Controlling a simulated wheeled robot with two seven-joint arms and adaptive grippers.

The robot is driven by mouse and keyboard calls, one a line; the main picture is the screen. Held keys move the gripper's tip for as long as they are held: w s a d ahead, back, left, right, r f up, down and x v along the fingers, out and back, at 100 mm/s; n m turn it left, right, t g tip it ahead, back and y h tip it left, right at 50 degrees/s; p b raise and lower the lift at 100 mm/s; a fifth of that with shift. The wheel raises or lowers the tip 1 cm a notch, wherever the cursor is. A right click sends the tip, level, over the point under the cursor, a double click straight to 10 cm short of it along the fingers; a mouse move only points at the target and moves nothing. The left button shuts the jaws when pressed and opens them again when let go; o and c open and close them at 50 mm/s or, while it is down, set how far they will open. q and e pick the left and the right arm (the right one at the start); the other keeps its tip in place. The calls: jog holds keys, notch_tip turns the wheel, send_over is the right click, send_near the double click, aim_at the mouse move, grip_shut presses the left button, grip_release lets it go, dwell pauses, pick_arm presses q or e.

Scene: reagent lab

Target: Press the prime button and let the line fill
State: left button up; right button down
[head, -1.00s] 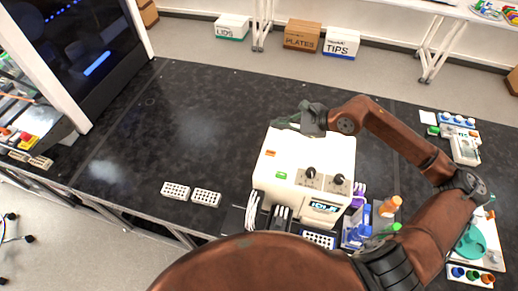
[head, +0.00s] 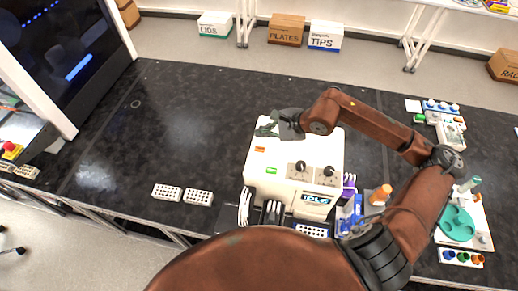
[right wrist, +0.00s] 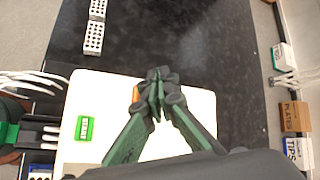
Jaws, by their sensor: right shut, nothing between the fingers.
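The white machine (head: 270,191) stands on the dark bench, with a green button (head: 271,171) and an orange button (head: 260,149) on its top left side. Its front display (head: 316,199) reads IDLE. I cannot read the button labels clearly. My right gripper (head: 264,130) is shut and empty over the back left of the machine. Contact with the machine cannot be told.
Two black knobs (head: 314,170) stand on the machine's front right. Two white perforated racks (head: 183,194) lie left of it. An orange-capped bottle (head: 380,194) and a teal round tray (head: 457,224) are to the right. The bench left of the machine is mostly clear.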

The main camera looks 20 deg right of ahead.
jog(key=b, duration=0.3)
send_over(261, 150)
notch_tip(261, 150, down, 5)
jog(key=shift+w+d+f, duration=0.15)
jog(key=shift+f+b, duration=0.45)
jog(key=shift+f, duration=0.05)
jog(key=shift+r, duration=0.1)
dwell(0.6)
jog(key=shift+f+b, duration=0.5)
jog(key=shift+b, duration=0.2)
jog(key=shift+f+b, duration=0.35)
jog(key=shift+b, duration=0.2)
dwell(0.5)
jog(key=shift+r, duration=0.1)
dwell(0.3)
jog(key=shift+r, duration=0.7)
